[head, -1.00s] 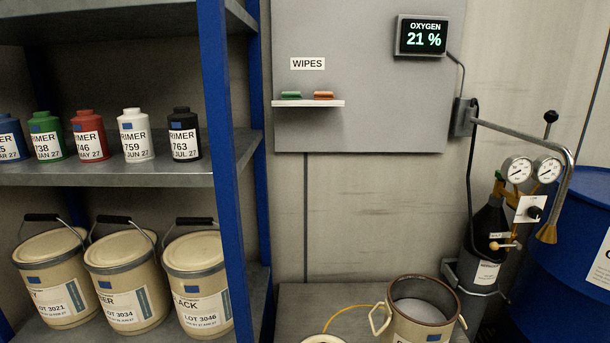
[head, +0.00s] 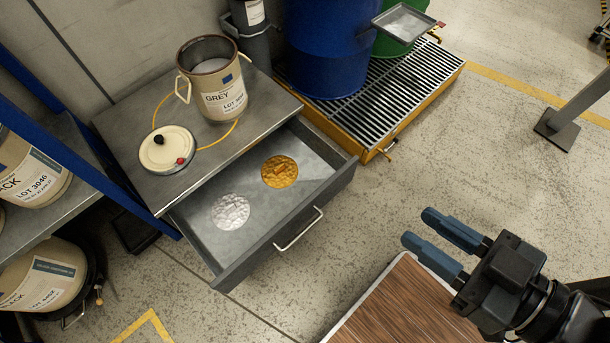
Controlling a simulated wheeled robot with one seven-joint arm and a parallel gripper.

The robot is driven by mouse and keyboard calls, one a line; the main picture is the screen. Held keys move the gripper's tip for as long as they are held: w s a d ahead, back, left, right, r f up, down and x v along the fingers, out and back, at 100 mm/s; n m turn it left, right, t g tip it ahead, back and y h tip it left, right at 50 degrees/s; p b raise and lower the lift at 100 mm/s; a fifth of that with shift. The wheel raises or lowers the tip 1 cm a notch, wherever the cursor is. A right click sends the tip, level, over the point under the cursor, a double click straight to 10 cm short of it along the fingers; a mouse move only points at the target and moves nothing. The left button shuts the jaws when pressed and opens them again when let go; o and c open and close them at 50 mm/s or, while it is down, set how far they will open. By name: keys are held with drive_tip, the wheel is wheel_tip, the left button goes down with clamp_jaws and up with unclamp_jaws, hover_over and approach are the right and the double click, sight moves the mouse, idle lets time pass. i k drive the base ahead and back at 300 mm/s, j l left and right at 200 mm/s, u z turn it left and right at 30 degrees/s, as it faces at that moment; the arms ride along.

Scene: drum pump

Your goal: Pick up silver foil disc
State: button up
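The silver foil disc (head: 230,211) lies flat on the bottom of an open grey drawer (head: 285,240), in its left part. A gold foil disc (head: 280,171) lies in the same drawer, farther to the right and back, apart from the silver one. My gripper (head: 432,229) is at the lower right, with its two blue fingers spread apart and nothing between them. It is well to the right of the drawer and apart from both discs.
A wooden surface (head: 400,305) lies below my gripper. A spill grate (head: 385,95) with drums stands behind. Floor right of the drawer is clear.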

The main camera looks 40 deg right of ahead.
sight(231, 211)
drive_tip(key=k, duration=1)
drive_tip(key=i+j+z, duration=0.1)
drive_tip(key=j, duration=0.25)
drive_tip(key=i+j, duration=0.3)
drive_tip(key=i+j+z, duration=0.15)
drive_tip(key=j, duration=0.25)
drive_tip(key=i+j, duration=0.2)
drive_tip(key=j, duration=0.2)
drive_tip(key=i+j+z, duration=0.15)
drive_tip(key=j, duration=0.2)
drive_tip(key=i+j, duration=0.15)
drive_tip(key=j, duration=0.25)
drive_tip(key=i+j+z, duration=0.15)
drive_tip(key=j, duration=0.25)
drive_tip(key=i+j+z, duration=0.1)
drive_tip(key=i+j, duration=0.5)
